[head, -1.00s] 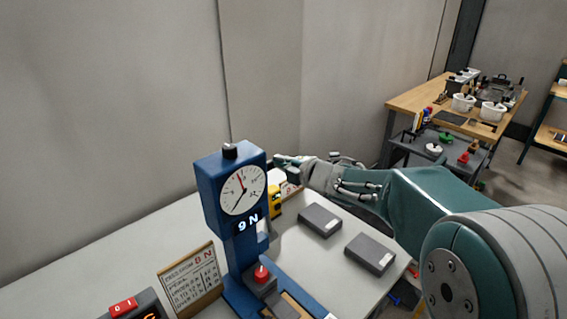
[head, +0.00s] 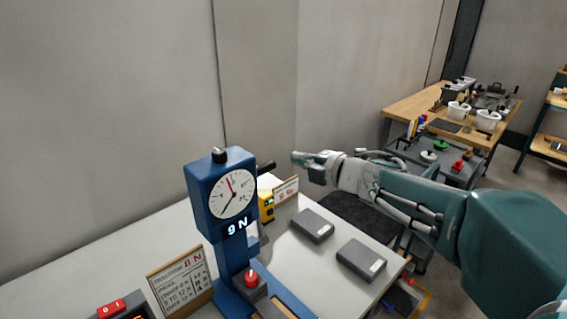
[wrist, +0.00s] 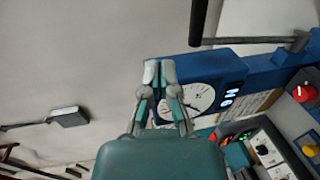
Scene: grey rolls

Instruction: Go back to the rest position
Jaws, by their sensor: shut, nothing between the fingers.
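My gripper (head: 298,159) is raised above the far side of the grey table, to the right of the blue press. Its two fingers are closed together with nothing between them, as the wrist view (wrist: 158,72) also shows. My teal arm reaches in from the right of the head view. The blue press (head: 222,200) stands upright, with a round white dial and a lit "9 N" readout. In the wrist view, the dial (wrist: 199,97) shows partly behind my fingers.
Two dark grey blocks (head: 312,225) (head: 361,259) lie on the table (head: 340,285). A yellow device (head: 266,206) and a small sign (head: 286,190) stand behind the press. A sign board (head: 182,279) stands at front left. A wooden workbench (head: 403,101) is at the back right.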

